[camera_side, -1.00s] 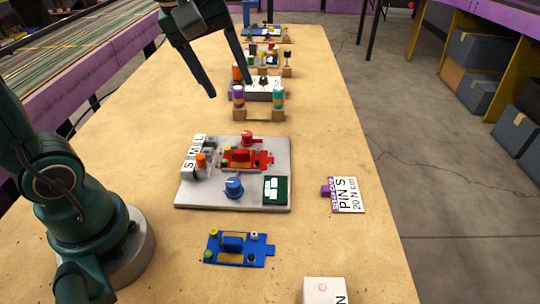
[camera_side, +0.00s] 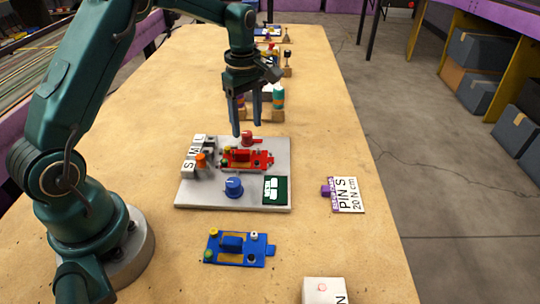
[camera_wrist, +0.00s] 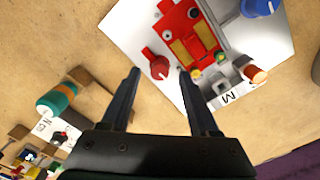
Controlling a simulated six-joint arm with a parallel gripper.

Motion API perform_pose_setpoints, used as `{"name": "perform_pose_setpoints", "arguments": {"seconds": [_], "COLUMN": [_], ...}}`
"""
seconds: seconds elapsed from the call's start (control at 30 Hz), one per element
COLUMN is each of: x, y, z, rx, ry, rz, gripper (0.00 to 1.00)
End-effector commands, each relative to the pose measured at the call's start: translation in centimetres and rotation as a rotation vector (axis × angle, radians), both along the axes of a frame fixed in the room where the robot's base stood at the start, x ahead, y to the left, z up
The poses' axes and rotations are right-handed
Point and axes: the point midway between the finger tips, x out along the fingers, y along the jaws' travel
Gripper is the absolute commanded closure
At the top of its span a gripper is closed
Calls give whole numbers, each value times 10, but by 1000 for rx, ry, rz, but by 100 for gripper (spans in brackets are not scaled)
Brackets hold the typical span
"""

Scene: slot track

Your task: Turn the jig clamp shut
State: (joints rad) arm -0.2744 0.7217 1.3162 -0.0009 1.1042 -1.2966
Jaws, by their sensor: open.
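The jig is a light grey plate (camera_side: 200,201) with a red slotted piece (camera_side: 247,159) on it. A red knob (camera_side: 248,140), which looks like the clamp, stands at the plate's far edge; it also shows in the wrist view (camera_wrist: 155,64). A blue knob (camera_side: 234,187) with a white mark stands at the near edge. My gripper (camera_side: 247,130) is open and points down above the far edge of the plate, close to the red knob. In the wrist view the red knob lies between and beyond the open fingertips (camera_wrist: 160,72). The gap to it is hard to judge.
Orange-topped peg (camera_side: 201,160) and S, M, L labels (camera_side: 193,153) line the plate's left. A green panel (camera_side: 275,190) is at its right corner. A blue piece (camera_side: 239,249) lies nearer. Coloured bottles (camera_side: 278,97) stand behind my gripper.

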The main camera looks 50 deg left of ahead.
Motion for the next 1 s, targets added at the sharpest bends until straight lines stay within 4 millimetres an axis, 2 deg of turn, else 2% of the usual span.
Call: {"name": "perform_pose_setpoints", "arguments": {"seconds": [0.2, 0.47, 0.5, 0.57, 0.6, 0.67, 1.0], "x": [0, 0, 0, 0, 0, 0, 0], "y": [0, 0, 0, 0, 0, 0, 0], "z": [-20, -22, -22, -22, -22, -22, -22], "rx": [-1, 0, 0, 0, 0, 0, 0], "ry": [-1, -3, -3, -3, -3, -3, -2], "rz": [-2, -2, -2, -2, -2, -2, -31], "gripper": [38, 38, 42, 65, 81, 100, 100]}}
